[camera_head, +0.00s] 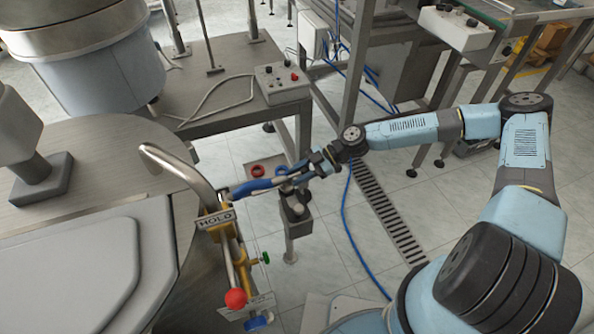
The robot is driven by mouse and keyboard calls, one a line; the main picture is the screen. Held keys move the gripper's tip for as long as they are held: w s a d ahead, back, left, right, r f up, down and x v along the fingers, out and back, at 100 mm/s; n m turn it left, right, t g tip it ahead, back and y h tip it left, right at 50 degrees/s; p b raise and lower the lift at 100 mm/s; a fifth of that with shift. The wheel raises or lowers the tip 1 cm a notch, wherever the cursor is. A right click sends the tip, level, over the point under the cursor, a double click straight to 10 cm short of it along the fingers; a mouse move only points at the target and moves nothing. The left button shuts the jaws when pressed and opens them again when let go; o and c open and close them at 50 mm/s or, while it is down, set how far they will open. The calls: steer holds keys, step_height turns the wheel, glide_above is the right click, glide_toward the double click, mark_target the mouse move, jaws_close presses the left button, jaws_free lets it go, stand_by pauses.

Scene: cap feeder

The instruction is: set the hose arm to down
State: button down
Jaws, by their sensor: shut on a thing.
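The hose arm (262,184) is a bar with a blue sleeve. It runs from a bracket beside the bent steel pipe (182,168) out to the right and rises slightly toward my gripper. My gripper (305,170) is shut on its outer end; the fingertips are small and partly hidden, so the exact grip is unclear. A plate reading HOLD (215,219) sits just below the arm's bracket end.
A lever with a red ball (235,298) and a green knob (265,257) stand below the plate. A small post (297,212) stands under my gripper. A control box (282,84) is on the table behind. Floor to the right has a drain grate (388,215) and blue hose.

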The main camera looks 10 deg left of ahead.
steer(key=shift+w+f, duration=0.1)
steer(key=shift+f, duration=1)
steer(key=c, duration=0.8)
jaws_free()
steer(key=shift+d+r, duration=0.1)
steer(key=shift+r, duration=0.05)
